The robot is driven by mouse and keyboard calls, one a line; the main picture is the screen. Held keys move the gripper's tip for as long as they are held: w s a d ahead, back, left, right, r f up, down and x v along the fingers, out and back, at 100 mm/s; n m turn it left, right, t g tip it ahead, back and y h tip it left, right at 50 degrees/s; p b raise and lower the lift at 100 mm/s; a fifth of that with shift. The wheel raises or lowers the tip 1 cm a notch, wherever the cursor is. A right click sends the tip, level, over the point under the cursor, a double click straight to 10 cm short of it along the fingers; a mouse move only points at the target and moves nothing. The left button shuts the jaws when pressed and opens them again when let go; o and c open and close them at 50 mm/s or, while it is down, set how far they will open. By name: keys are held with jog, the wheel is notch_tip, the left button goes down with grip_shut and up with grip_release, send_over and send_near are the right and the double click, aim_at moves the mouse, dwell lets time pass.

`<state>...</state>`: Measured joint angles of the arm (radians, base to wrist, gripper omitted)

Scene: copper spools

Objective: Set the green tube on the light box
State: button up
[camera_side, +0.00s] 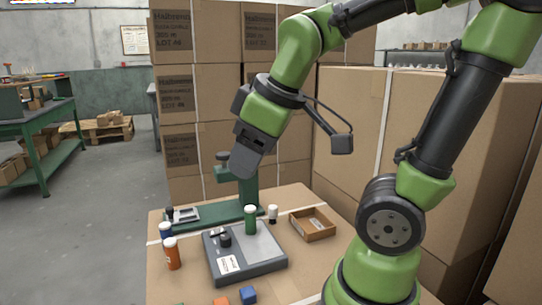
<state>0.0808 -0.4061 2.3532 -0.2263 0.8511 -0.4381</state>
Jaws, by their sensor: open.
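The green tube (250,220) with a white cap stands upright, and its base appears to rest on the pale top panel of the light box (262,268). The light box is a low dark grey unit with a white label on its front and a dark knob on its left part. My gripper (242,165) is above and apart from the tube, pointing down and slightly left. Its jaws are open, with nothing visible between them, though the fingers are seen edge-on.
A green stand (248,188) rises behind the light box. An orange bottle (172,254) and a blue bottle (166,232) stand at left. A small white-capped vial (272,214) and an open cardboard tray (312,224) are at right. Orange and blue blocks (248,295) lie in front.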

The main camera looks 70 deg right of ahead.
jog(key=s+a+r+m+t+y, duration=0.1)
jog(key=s+a+m+y, duration=0.1)
jog(key=s+a+m, duration=0.2)
jog(key=shift+s+a+r+m+t, duration=0.25)
jog(key=shift+s+m+t, duration=0.2)
jog(key=shift+m, duration=0.45)
